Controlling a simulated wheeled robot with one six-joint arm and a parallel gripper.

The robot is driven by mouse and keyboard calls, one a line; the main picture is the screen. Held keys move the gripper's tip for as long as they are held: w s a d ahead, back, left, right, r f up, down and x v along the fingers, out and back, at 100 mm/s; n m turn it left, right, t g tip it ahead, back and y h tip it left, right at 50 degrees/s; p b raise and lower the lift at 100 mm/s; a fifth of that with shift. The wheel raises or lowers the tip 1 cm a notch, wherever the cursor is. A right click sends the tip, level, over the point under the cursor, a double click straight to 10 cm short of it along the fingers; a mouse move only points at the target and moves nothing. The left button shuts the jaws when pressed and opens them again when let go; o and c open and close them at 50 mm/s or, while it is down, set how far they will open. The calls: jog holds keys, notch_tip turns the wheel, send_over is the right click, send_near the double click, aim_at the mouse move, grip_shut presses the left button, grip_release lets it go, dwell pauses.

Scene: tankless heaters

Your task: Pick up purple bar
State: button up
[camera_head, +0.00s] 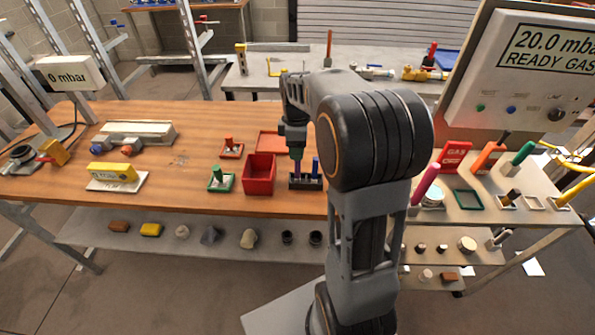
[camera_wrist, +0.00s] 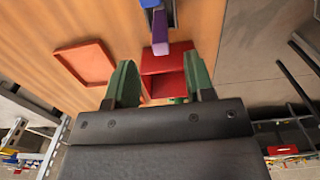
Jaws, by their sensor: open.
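The purple bar (camera_head: 297,171) stands upright in a small black holder (camera_head: 306,184) on the wooden bench, to the left of a blue bar (camera_head: 316,166). In the wrist view the purple bar (camera_wrist: 160,30) shows at the top centre, ahead of the gap between my fingers. My gripper (camera_head: 296,154) points down just above the purple bar in the head view. In the wrist view its two green fingers (camera_wrist: 160,80) are spread apart with nothing held between them. Whether a fingertip touches the bar cannot be told.
A red open box (camera_head: 259,186) stands left of the holder and shows in the wrist view (camera_wrist: 166,60). A flat red tray (camera_head: 271,142) lies behind. A green tray with a green-handled item (camera_head: 221,183) is further left. Bare bench lies between these and the left-hand instruments.

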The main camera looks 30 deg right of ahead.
aim_at(298, 171)
jog(key=shift+s+f+p, duration=0.15)
jog(key=shift+f+p, duration=0.15)
jog(key=shift+f, duration=2.5)
grip_shut()
jog(key=shift+r, duration=0.1)
